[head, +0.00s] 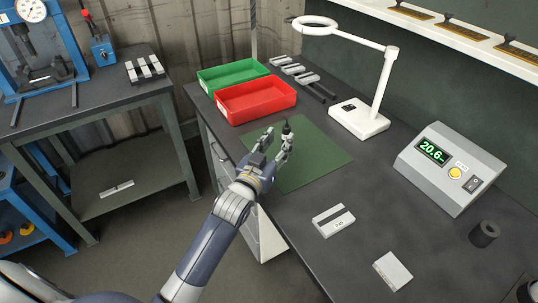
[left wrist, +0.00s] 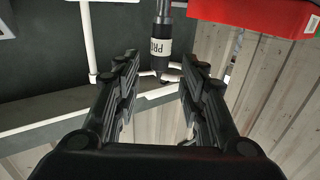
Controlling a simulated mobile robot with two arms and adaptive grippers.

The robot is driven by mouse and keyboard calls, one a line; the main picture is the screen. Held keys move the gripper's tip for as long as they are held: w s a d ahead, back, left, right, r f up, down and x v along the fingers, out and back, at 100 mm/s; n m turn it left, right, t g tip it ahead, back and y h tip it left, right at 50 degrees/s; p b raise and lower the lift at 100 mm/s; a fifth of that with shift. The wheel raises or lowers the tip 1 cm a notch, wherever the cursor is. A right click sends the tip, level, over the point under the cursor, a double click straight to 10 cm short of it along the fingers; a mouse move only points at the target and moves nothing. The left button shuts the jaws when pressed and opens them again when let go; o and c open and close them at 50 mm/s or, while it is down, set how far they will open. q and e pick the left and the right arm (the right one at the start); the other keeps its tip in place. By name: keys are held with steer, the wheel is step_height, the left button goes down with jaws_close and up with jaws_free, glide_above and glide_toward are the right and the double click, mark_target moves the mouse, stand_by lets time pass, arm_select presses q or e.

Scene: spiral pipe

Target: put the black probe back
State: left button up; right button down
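The black probe (head: 287,129) appears as a small dark upright piece by the fingertips of my left gripper (head: 277,137) in the head view, over the green mat (head: 320,155). In the left wrist view the probe (left wrist: 162,18) is a dark cylinder with a white label reading "PR". It lies between and beyond the fingertips of my left gripper (left wrist: 159,62). The fingers are spread, with visible gaps on both sides of the probe. I cannot tell whether the probe touches the mat.
A red tray (head: 256,101) and a green tray (head: 232,76) stand behind the mat. A white ring lamp (head: 358,122) stands to the right. A display box (head: 450,168), a black cylinder (head: 484,234) and pale blocks (head: 333,220) occupy the right side. Bare worktop lies between them.

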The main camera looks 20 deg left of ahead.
arm_select(q)
steer(key=shift+s+a, duration=0.2)
steer(key=shift+s, duration=2.65)
